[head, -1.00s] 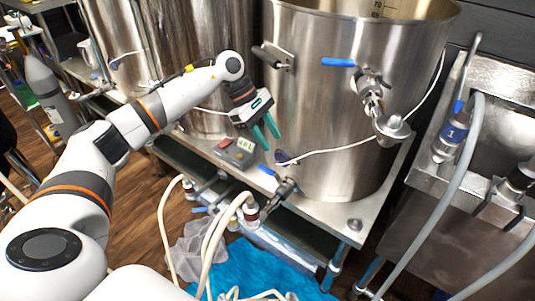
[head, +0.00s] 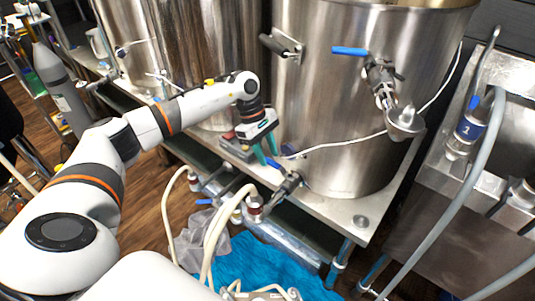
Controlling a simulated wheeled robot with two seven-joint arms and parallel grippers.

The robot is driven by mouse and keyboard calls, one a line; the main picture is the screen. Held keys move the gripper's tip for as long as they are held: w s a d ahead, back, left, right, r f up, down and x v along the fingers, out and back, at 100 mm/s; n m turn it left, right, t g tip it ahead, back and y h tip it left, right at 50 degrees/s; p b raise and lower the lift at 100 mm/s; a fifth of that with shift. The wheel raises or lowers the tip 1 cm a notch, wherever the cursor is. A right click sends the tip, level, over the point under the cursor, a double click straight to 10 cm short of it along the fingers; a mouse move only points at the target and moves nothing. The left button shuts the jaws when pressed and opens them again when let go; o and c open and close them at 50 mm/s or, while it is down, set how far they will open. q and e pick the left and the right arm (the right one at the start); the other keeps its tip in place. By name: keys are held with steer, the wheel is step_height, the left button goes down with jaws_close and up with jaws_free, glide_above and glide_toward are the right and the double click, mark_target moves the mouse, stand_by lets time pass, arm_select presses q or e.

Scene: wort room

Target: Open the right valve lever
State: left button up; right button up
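A valve with a blue lever (head: 275,164) sits at the front edge of the steel stand, below the large right kettle. Another valve with a small blue lever (head: 204,201) is lower and to the left of it. My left gripper (head: 267,155) points down with its teal fingers just above and behind the first lever. The fingers are apart, with a gap between them and nothing visibly held. I cannot tell whether a fingertip touches the lever. A third blue lever (head: 350,51) lies level on the kettle's upper valve. My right gripper is out of view.
The large steel kettle (head: 335,110) stands close behind my gripper. A grey control box (head: 236,147) is just left of it. Pale hoses (head: 215,235) rise in front, above a blue cloth (head: 262,268). A steel sink unit (head: 455,200) stands at right.

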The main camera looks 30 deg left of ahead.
arm_select(q)
steer(key=shift+d+f, duration=0.1)
steer(key=shift+f, duration=0.2)
jaws_close()
